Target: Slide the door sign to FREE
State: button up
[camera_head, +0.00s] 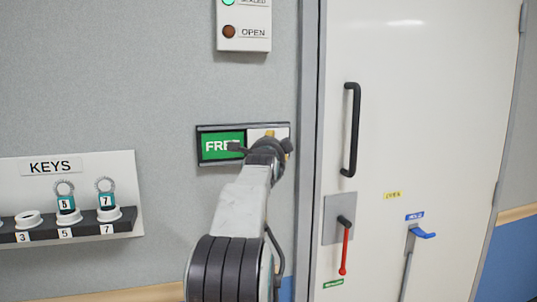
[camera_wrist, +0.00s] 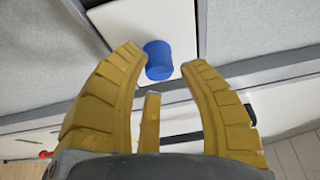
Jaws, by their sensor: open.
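The door sign (camera_head: 199,143) is a dark-framed plate on the grey wall, left of the door. A pale cover (camera_head: 257,134) shows at the right part of the sign. My gripper (camera_head: 266,147) is in front of that right part and hides some of it. In the wrist view, a blue round knob (camera_wrist: 158,62) stands out from a white plate (camera_wrist: 118,14). My gripper (camera_wrist: 160,57) is open, with its yellow fingertips on either side of the knob; contact cannot be told.
The white door (camera_head: 425,110) has a black handle (camera_head: 351,130), a red lever (camera_head: 345,248) and a blue hook-like handle (camera_head: 424,233). A KEYS board (camera_head: 100,165) with pegs and tagged keys hangs at lower left. An indicator panel (camera_head: 243,14) is above the sign.

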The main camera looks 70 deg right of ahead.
jog(key=v, duration=1)
dwell(0.8)
